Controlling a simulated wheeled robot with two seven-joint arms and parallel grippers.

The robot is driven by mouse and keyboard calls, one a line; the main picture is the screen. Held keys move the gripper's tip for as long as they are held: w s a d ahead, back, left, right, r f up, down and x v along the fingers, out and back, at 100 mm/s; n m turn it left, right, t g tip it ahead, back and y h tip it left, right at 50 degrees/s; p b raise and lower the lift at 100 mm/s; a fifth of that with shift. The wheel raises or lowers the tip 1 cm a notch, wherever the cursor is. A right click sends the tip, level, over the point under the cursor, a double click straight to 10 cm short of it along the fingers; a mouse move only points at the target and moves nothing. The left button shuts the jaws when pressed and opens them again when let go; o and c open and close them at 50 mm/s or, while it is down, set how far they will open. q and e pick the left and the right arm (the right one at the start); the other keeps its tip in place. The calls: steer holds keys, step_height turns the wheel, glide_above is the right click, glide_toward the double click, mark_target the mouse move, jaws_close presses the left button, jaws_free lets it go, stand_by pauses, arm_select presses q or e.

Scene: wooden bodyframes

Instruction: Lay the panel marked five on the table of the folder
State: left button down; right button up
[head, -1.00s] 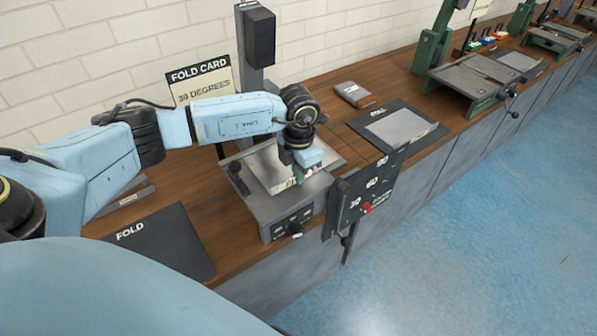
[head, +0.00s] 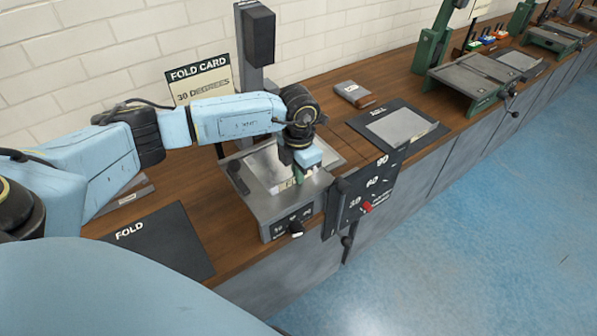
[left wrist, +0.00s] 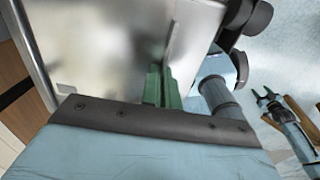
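The folder (head: 262,205) stands on the bench in the middle of the head view. A shiny metal panel (head: 262,165) lies over the folder's table and fills much of the left wrist view (left wrist: 90,45). A pale label shows near its front, but no number is legible. My left gripper (head: 299,178) is low over the folder, at the panel's right part. Its green fingers (left wrist: 162,86) are close together on a thin upright edge of the panel. The arm hides part of the panel. My right gripper (left wrist: 268,97) is empty, fingers apart, at the wrist view's right edge.
The folder's angle plate (head: 372,190) reads 30, 60 and 90 beside a red knob. A dark FOLD mat (head: 160,245) lies bare at left. Another mat (head: 435,136) holds a sheet. A fold card (head: 200,82) reading 30 degrees stands behind.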

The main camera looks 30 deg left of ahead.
arm_select(q)
steer(key=c, duration=1)
jaws_free()
steer(key=shift+c, duration=0.2)
steer(key=shift+r+p, duration=2.55)
steer(key=shift+r, duration=1)
